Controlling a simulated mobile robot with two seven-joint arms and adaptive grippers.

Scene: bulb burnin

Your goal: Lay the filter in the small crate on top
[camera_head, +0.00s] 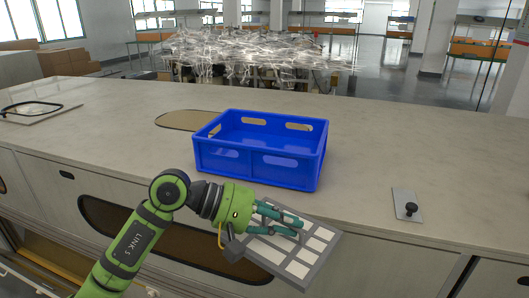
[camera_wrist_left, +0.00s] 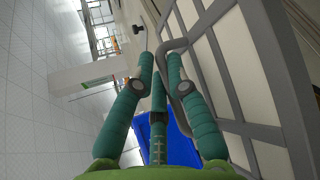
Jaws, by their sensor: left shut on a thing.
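The filter (camera_head: 306,254) is a flat grey-framed panel with pale square cells. It hangs tilted in front of the counter's front edge, lower right of the crate. My left gripper (camera_head: 299,228) is shut on its grey bent handle. In the left wrist view, the left gripper (camera_wrist_left: 160,58) has its fingers around the handle (camera_wrist_left: 166,62), and the filter (camera_wrist_left: 232,65) fills the right side. The small blue crate (camera_head: 255,165) stands upright on the counter, apart from the filter; the part of its inside that shows looks empty. My right gripper is not in view.
The pale counter (camera_head: 375,150) is mostly clear around the crate. A small plate with a black knob (camera_head: 407,207) lies to the right. An oval brown-grey patch (camera_head: 185,120) lies behind the crate's left. A black-rimmed piece (camera_head: 32,109) lies at far left.

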